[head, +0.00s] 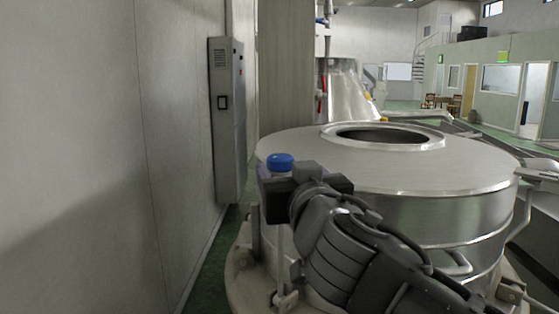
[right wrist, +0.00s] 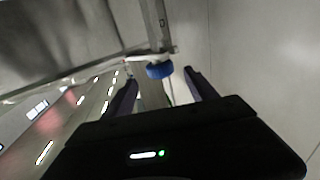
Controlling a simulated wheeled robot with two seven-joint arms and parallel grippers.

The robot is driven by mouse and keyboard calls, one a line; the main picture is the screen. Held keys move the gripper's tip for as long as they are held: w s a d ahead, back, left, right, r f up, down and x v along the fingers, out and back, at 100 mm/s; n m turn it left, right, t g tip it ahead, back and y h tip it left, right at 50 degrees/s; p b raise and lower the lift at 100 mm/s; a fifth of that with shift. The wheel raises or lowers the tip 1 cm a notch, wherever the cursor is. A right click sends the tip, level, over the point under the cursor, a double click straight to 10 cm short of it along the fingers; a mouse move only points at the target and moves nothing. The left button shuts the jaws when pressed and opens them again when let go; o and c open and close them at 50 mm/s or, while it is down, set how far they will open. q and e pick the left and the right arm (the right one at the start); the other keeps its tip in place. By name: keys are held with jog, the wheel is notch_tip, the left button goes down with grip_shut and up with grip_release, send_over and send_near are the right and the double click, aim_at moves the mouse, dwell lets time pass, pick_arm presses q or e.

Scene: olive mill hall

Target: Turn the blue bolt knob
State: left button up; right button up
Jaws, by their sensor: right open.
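The blue bolt knob (head: 280,161) is a rounded blue cap on top of an upright bolt beside the large steel vat (head: 440,178). In the right wrist view the blue knob (right wrist: 159,71) lies ahead, between the tips of two spread dark fingers, with a gap on each side. My right gripper (head: 279,184) is at the knob in the head view, and its dark body hides part of the bolt below the cap. The right gripper (right wrist: 160,78) is open and holds nothing. My left gripper is not in view.
A grey electrical cabinet (head: 227,120) hangs on the pale wall (head: 90,150) to the left. The vat has a round opening on top. A narrow green floor strip (head: 207,262) runs between wall and vat. My right arm crosses in front of the vat.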

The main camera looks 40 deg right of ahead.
aim_at(283, 166)
jog(key=p+x, duration=0.1)
jog(key=x, duration=0.6)
jog(key=shift+w+p, duration=0.1)
jog(key=shift+p, duration=0.25)
jog(key=c, duration=1.4)
